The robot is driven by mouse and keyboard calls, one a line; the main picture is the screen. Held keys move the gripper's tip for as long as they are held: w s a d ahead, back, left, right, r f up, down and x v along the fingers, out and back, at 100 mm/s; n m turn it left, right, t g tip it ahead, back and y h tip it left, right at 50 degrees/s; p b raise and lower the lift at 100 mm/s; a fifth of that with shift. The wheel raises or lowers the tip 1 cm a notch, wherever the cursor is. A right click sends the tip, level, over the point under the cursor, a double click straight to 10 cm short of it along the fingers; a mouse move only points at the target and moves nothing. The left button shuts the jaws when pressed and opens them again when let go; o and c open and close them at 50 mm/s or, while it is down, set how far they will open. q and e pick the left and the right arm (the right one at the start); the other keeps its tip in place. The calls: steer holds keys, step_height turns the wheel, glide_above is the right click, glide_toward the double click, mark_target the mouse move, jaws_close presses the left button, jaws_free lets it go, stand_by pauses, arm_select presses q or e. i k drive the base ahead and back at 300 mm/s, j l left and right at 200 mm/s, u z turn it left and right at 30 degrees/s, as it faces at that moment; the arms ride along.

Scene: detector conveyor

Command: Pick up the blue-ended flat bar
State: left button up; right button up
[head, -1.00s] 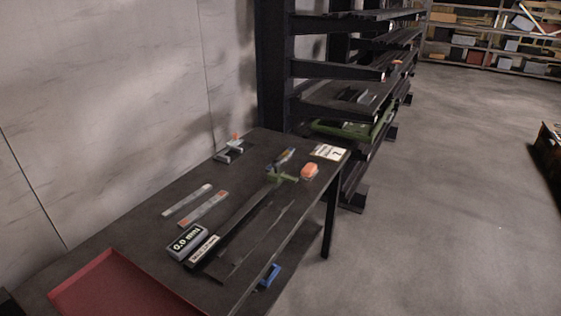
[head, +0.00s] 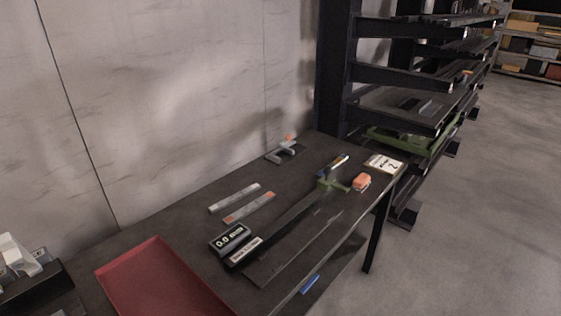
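No flat bar with clearly blue ends shows in the head view. A grey flat bar (head: 234,197) lies on the dark table, its end colour too faint to tell. Beside it lies a flat bar with orange-red ends (head: 249,208). A small blue piece (head: 310,284) shows below the table's front edge; I cannot tell what it belongs to. Neither of my grippers is in view.
The dark table (head: 180,228) carries a red tray (head: 150,250), a display box reading 0.0 (head: 230,239), a long dark bar with a green fitting (head: 331,184), an orange object (head: 362,181) and a card (head: 384,164). A dark rack (head: 336,80) stands behind; floor at right is clear.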

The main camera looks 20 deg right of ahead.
mark_target(338, 161)
steer(key=i+l+u, duration=0.2)
steer(key=l+u, duration=0.15)
steer(key=l, duration=0.35)
steer(key=i+l+u, duration=0.15)
steer(key=l+u, duration=0.25)
steer(key=l, duration=0.35)
steer(key=l+u, duration=0.35)
steer(key=l, duration=0.4)
